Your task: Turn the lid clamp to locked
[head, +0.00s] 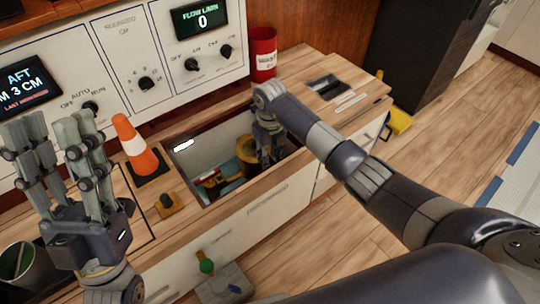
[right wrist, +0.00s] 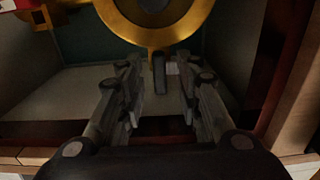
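A gold round fitting (head: 247,148) stands in the open well in the counter. In the right wrist view its gold ring (right wrist: 158,38) fills the top, around a dark grey centre. A short dark tab (right wrist: 159,72), perhaps the lid clamp, hangs from the ring's lower edge. My right gripper (right wrist: 160,75) reaches down into the well, its fingers apart on either side of the tab with visible gaps. In the head view my right gripper (head: 268,148) partly hides the fitting. My left gripper (head: 62,140) is raised at the left, fingers up and spread, empty.
The well's wooden rim (head: 290,165) surrounds my right gripper closely. An orange cone (head: 138,148), a small yellow-brown block (head: 168,205) and a red can (head: 263,55) stand on the counter. A panel with knobs (head: 150,70) rises behind. Red and yellow parts (head: 212,180) lie in the well.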

